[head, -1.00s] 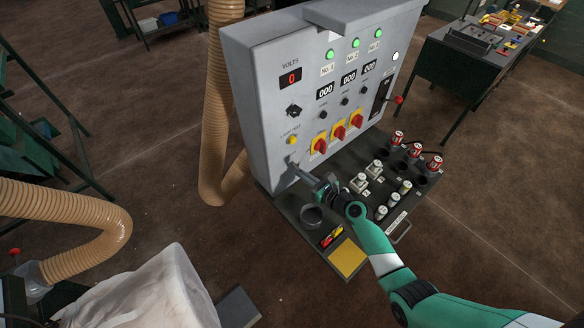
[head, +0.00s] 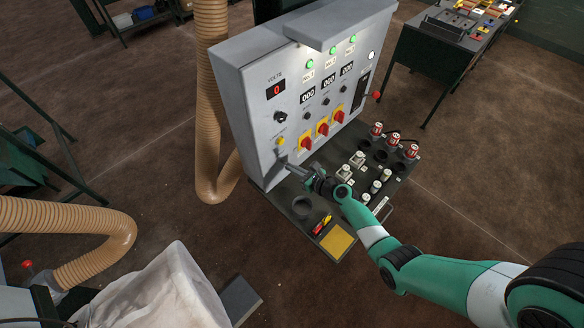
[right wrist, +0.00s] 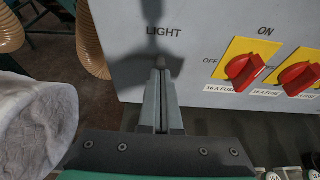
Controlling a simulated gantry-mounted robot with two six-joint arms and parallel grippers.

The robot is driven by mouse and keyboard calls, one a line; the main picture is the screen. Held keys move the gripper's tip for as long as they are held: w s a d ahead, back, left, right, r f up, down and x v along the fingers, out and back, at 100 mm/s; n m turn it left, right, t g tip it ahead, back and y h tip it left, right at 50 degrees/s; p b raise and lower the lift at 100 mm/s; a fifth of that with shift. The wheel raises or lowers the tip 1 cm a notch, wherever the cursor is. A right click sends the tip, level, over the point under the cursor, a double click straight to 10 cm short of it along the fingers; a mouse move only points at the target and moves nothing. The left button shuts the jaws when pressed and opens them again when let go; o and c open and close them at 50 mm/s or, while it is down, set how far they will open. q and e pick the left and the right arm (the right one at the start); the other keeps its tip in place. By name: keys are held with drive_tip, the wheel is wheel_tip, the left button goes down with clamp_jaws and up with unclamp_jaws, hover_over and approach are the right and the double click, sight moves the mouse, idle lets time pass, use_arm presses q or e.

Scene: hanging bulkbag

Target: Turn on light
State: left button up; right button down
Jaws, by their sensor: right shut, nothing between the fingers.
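The grey control panel (head: 240,125) stands upright in the head view. Its LIGHT label (right wrist: 164,32) shows in the right wrist view, with a dark upright shape (right wrist: 152,10) just above it that may be the light switch or a shadow. My right gripper (right wrist: 161,64) is shut and empty, its tips close to the panel face just below the label. I cannot tell whether they touch it. In the head view the right gripper (head: 285,162) is below the yellow lamp test button (head: 280,141). My left gripper is not in view.
Red rotary switches (head: 322,128) on yellow plates are right of the gripper. A dark shelf (head: 330,210) with plugs and sockets juts out below the panel. A beige hose (head: 208,110) hangs at its left, and a white bulk bag (head: 170,290) is at lower left.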

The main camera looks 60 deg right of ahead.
drive_tip(key=shift+w+d+r, duration=0.1)
drive_tip(key=shift+w+r, duration=0.05)
drive_tip(key=shift+r, duration=0.5)
wheel_tip(320, 180, down, 6)
drive_tip(key=s+b, duration=0.2)
drive_tip(key=b, duration=0.2)
drive_tip(key=s+a+r+p, duration=0.4)
drive_tip(key=s+r+p, duration=0.5)
drive_tip(key=s+r, duration=0.5)
drive_tip(key=shift+s+r, duration=0.25)
drive_tip(key=shift+r, duration=0.05)
